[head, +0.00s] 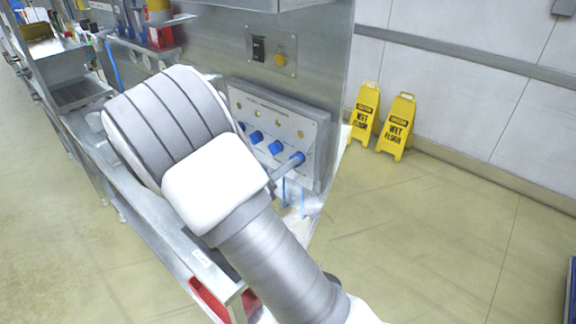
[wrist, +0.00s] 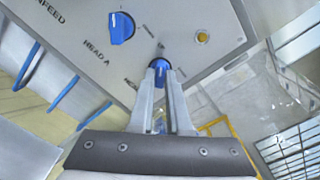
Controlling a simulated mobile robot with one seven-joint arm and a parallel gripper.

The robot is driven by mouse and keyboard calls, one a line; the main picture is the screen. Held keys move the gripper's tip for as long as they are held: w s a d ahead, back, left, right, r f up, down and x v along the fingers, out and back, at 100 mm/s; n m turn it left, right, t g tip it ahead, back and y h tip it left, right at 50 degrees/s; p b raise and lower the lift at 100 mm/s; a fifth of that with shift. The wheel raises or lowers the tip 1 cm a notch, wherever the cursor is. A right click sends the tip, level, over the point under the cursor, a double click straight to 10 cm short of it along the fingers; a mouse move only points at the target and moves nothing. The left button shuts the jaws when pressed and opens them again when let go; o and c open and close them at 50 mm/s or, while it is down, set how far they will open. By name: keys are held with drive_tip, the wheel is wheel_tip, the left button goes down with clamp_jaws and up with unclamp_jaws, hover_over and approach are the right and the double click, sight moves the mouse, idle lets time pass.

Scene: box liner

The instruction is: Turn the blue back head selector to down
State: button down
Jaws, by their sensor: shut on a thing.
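A grey control panel (head: 305,130) on the steel machine carries a row of blue selector knobs. The blue selector at the right end of the row (head: 298,158) has my gripper (head: 285,169) at it. In the wrist view, my gripper (wrist: 160,84) is shut on this blue selector (wrist: 159,64), one finger on each side. Its label is partly hidden by the fingers, and its exact pointer direction is hard to tell. Another blue selector (wrist: 121,28), near the "HEAD A" lettering, sits to the upper left, apart from the fingers.
Other blue knobs (head: 275,147) lie left of the held one. A yellow indicator (wrist: 202,37) is on the panel at its right. My arm covers much of the steel bench (head: 150,222).

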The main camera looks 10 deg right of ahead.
drive_tip(key=shift+m, duration=0.3)
drive_tip(key=m+b, duration=1.5)
drive_tip(key=m, duration=0.2)
idle(0.3)
drive_tip(key=shift+m, duration=0.3)
drive_tip(key=c, duration=0.9)
unclamp_jaws()
drive_tip(key=v, duration=1.7)
drive_tip(key=shift+s+a+r, duration=0.1)
drive_tip(key=shift+a, duration=0.1)
